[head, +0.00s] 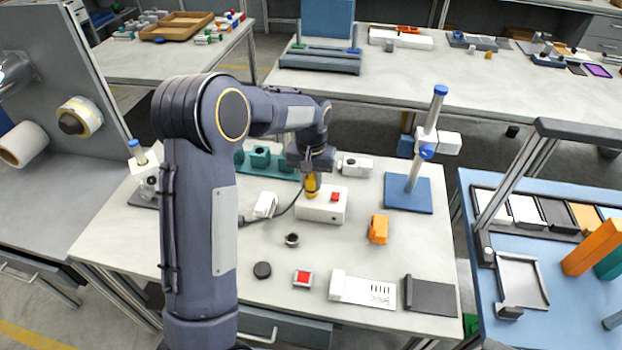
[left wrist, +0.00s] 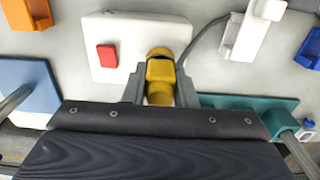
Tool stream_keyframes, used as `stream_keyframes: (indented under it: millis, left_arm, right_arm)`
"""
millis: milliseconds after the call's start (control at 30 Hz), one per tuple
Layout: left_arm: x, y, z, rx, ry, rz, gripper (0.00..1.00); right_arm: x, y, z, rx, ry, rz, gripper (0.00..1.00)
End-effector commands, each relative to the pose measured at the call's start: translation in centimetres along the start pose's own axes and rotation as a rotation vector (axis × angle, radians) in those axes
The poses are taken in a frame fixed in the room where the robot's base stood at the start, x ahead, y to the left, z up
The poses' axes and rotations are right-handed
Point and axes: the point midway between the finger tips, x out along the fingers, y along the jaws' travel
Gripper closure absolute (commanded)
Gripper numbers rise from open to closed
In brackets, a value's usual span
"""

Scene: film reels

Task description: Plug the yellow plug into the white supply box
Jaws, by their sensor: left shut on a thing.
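The white supply box (head: 322,206) with a red switch stands in the middle of the table. The yellow plug (head: 312,184) is upright at the left part of the box top. My left gripper (head: 311,176) points down over the box and is shut on the plug. In the left wrist view the plug (left wrist: 160,72) sits between the two fingers, at the edge of the white box (left wrist: 128,30). I cannot tell whether the plug is fully seated, since its lower end is hidden. My right gripper is not in view.
A white holder (head: 265,205) stands left of the box, an orange block (head: 379,229) to its right. A teal fixture (head: 260,158) and a blue-based stand (head: 408,195) are behind. A black ring (head: 292,240) lies in front; the table around it is mostly clear.

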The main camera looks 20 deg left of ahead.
Motion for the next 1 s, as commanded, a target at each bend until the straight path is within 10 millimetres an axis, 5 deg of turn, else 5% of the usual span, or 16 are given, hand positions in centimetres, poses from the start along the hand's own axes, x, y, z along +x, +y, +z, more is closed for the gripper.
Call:
stream_keyframes:
  millis: [67, 100, 300, 633, 1000]
  left_arm:
    - [0.3, 0.0, 0.1, 0.000, -0.005, -0.001, 1.00]
    - [0.3, 0.0, 0.1, 0.000, -0.006, -0.001, 0.73]
    - [0.3, 0.0, 0.1, 0.000, -0.005, -0.001, 0.50]
    - [-0.4, 0.0, 0.1, 0.001, -0.003, -0.001, 0.50]
    - [-6.2, 0.1, 0.1, 0.001, -0.002, 0.000, 0.50]
  right_arm:
    - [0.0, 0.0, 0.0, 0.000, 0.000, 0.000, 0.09]
    - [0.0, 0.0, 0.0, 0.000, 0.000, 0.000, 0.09]
    - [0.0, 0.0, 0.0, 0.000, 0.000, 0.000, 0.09]
    - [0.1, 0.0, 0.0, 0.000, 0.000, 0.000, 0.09]
    - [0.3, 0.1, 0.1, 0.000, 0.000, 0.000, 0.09]
